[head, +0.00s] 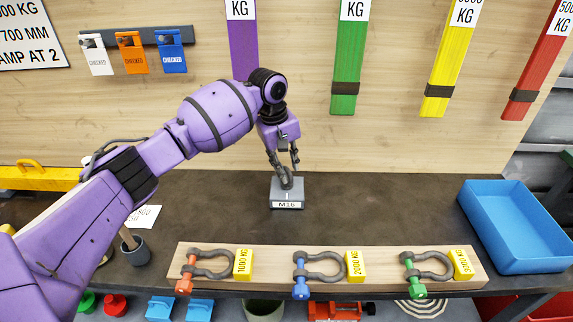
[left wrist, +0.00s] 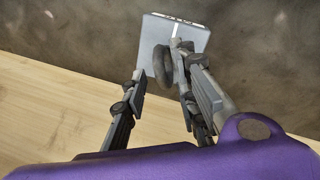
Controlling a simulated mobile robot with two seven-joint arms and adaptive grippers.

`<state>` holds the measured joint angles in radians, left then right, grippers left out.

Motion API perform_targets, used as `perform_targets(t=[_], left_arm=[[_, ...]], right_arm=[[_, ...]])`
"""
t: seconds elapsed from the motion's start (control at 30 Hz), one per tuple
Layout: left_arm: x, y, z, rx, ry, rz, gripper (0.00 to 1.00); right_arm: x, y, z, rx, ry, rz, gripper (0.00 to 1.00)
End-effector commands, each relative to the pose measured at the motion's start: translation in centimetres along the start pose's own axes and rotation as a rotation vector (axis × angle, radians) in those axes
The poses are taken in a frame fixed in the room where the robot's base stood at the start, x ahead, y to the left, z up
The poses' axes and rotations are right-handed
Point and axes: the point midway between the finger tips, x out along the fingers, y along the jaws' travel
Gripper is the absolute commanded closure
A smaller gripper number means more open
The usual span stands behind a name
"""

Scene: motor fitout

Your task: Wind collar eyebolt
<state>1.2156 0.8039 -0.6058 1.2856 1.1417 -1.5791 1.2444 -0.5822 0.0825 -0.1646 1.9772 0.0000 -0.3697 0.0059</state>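The collar eyebolt (left wrist: 162,66) is a dark grey ring standing on a grey block (left wrist: 205,40). In the head view the eyebolt (head: 286,181) is small and partly covered by my fingers, and the block (head: 288,190) carries an M16 label. My left gripper (head: 283,160) reaches down over the block from above. In the left wrist view its two fingers (left wrist: 158,70) are apart. The ring lies near the tips, close to the right finger, with a gap to the left finger. I cannot tell whether the right finger touches it. My right gripper is not in view.
A wooden board (head: 330,268) with several shackles and yellow tags lies along the front edge. A blue tray (head: 515,228) stands at the right and a dark cup (head: 136,250) at the left. Coloured slings hang on the back wall. The dark bench is clear around the block.

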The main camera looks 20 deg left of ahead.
Motion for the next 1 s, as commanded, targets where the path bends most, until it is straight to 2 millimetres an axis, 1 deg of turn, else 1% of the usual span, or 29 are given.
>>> perform_targets(t=[0.07,0.1,0.3,0.47,0.57,0.7,0.8,1.0], left_arm=[[0.0,0.0,0.0,0.0,0.0,0.0,0.73],[0.0,0.0,0.0,0.0,0.0,0.0,0.76],[-0.1,0.0,0.0,0.0,0.0,0.001,1.0],[-0.1,0.1,0.0,0.002,0.0,0.003,1.0],[-0.3,0.2,0.0,0.03,-0.005,0.004,1.0],[-0.7,0.4,0.0,0.139,-0.023,0.008,1.0],[-0.6,0.4,0.0,0.235,-0.042,0.008,1.0],[-0.3,0.4,0.0,0.373,-0.07,0.008,1.0]], right_arm=[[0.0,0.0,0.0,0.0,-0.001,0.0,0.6],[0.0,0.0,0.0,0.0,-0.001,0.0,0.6],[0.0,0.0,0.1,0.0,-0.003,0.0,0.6],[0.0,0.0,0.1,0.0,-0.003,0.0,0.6],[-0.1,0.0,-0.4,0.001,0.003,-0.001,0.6],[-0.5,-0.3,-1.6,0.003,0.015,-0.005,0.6],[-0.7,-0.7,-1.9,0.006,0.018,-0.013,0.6],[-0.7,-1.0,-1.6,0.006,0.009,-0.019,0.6]])
